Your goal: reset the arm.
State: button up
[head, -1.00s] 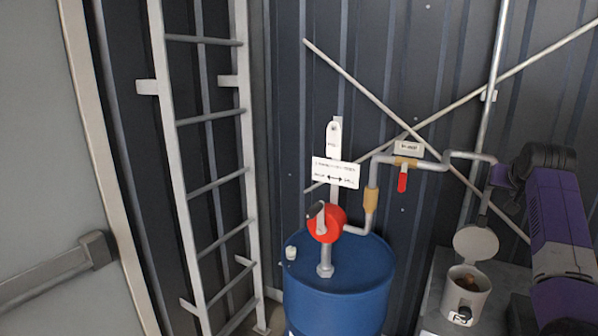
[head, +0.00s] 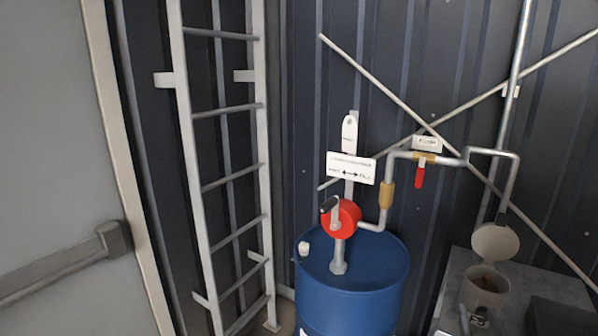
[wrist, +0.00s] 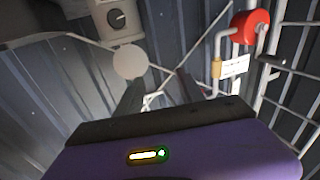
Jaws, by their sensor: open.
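My gripper (wrist: 160,88) shows in the wrist view, its two dark fingers apart with nothing between them. Its purple body with a lit green indicator fills the bottom of that view. The fingers point toward the dark corrugated wall and its crossed braces, apart from the equipment as far as I can see.
A pipe with a red valve lever (head: 420,176) runs right from the pump. A cup with its round lid raised (head: 495,241) stands on a grey surface at lower right. A white ladder (head: 190,150) and a door with a push bar (head: 60,265) are at left.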

jog(key=s+a+f+n+g+y+b, duration=0.1)
jog(key=s+a, duration=0.5)
jog(key=s, duration=0.8)
jog(key=s+a+f+n+y+b, duration=0.1)
jog(key=s+a, duration=0.5)
jog(key=s, duration=0.8)
jog(key=s+a+f+n+g+y+b, duration=0.1)
jog(key=s+a+f+y, duration=0.2)
jog(key=s, duration=1.2)
jog(key=a, duration=0.3)
jog(key=shift+a+f+g+y, duration=0.25)
jog(key=shift+a+g+y, duration=0.05)
jog(key=shift+a, duration=0.1)
